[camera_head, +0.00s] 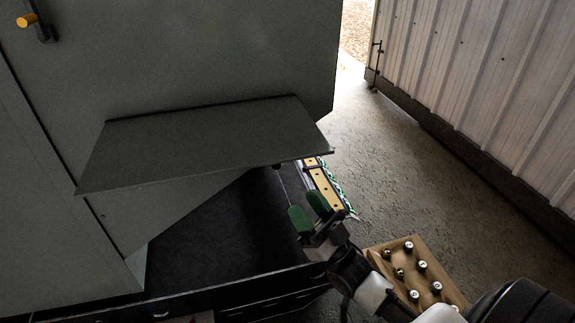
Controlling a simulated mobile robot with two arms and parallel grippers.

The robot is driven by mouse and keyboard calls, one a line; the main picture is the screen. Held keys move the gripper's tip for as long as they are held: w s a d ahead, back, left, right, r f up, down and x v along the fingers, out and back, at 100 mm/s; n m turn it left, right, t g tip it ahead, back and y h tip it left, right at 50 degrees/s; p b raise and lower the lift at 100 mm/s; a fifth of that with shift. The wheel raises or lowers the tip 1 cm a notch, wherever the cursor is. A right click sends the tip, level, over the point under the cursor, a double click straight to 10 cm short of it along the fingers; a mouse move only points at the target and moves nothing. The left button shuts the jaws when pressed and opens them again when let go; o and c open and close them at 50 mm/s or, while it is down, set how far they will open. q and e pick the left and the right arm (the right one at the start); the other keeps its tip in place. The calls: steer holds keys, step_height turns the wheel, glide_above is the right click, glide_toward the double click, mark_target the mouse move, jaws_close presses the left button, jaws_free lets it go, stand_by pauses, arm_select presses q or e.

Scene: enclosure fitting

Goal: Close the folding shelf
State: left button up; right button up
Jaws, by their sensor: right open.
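The folding shelf (205,143) is a grey flat panel standing out from the front of a large grey cabinet (205,50). It is folded out, with its back edge against the cabinet face. My right gripper (309,208) has green finger pads that stand apart, with nothing seen between them. A small dark part (277,166) shows under the shelf's front edge. My left gripper is not in view.
A dark work surface (215,235) with drawers lies below the shelf. A board with round knobs (420,272) is at the lower right. An orange-tipped handle (27,20) is on the cabinet at upper left. A corrugated wall (490,80) stands right, beyond open floor (390,150).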

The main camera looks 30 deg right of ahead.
mark_target(280, 166)
steer(key=shift+p+x, duration=1.3)
steer(key=shift+x, duration=3.35)
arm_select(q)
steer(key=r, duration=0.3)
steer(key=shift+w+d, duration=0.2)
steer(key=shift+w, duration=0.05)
arm_select(e)
steer(key=shift+w+a, duration=0.1)
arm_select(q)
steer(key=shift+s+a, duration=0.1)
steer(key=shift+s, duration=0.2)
arm_select(e)
jaws_close()
